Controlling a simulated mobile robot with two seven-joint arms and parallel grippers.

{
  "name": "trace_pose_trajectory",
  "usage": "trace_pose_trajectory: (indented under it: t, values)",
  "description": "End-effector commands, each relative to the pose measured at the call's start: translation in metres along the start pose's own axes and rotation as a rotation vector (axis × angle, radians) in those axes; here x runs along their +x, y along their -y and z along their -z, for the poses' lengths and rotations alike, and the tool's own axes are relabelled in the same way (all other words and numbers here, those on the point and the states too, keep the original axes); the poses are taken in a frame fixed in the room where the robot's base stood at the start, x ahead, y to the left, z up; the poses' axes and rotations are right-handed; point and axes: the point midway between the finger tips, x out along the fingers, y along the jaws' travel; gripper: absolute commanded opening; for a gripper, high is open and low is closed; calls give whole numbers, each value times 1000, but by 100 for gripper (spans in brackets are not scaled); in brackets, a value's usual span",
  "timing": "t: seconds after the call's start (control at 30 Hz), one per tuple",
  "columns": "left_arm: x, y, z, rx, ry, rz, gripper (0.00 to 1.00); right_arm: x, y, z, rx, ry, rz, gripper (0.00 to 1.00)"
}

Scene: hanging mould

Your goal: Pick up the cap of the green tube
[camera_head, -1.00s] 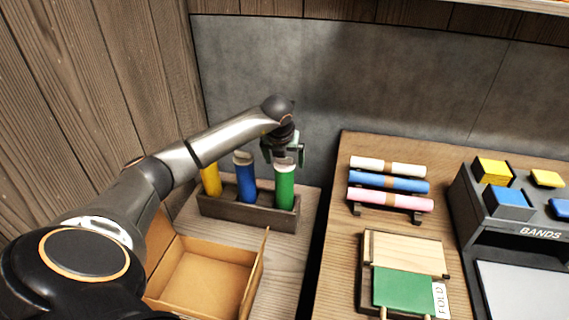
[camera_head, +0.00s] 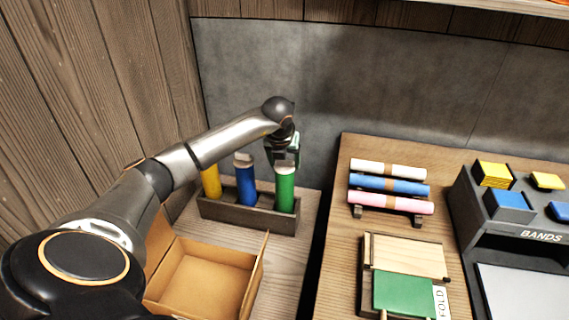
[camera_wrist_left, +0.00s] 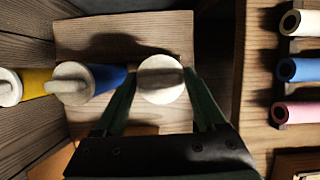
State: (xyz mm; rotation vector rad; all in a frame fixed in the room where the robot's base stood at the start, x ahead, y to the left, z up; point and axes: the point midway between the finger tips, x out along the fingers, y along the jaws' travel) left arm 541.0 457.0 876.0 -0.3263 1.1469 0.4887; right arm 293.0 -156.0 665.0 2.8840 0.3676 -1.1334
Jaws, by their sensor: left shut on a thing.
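The green tube (camera_head: 285,192) stands upright at the right end of a dark wooden holder (camera_head: 247,216). Its round pale cap (camera_wrist_left: 161,79) shows in the left wrist view between the two fingers. My left gripper (camera_head: 284,158) points down over the tube's top and is shut on this cap. The green tube's body is hidden beneath the cap in the wrist view. I cannot tell whether the cap still touches the tube. My right gripper is not in view.
A blue tube (camera_head: 245,184) and a yellow tube (camera_head: 211,182) stand left of the green one, both capped. An open cardboard box (camera_head: 205,278) lies in front. A rack of rolls (camera_head: 389,186) and a folding board (camera_head: 404,275) are on the table to the right.

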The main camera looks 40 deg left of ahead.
Motion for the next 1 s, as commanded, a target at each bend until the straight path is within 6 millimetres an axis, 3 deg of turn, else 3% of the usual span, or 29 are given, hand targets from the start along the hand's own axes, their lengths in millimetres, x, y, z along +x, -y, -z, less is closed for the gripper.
trace_pose_trajectory:
  t: [0.27, 0.37, 0.53, 0.8, 1.0]
  values:
    - [-31, 0, -12, 0, 5, 1, 21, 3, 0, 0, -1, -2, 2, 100]
    - [-51, -1, -4, 4, 6, 1, 21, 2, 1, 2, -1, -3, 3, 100]
    - [-103, -3, 12, 4, 9, 1, 21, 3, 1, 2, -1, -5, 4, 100]
    - [-144, -6, 54, 4, 3, 0, 21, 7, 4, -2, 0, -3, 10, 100]
    - [-164, -7, 73, 1, 2, 1, 21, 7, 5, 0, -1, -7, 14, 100]
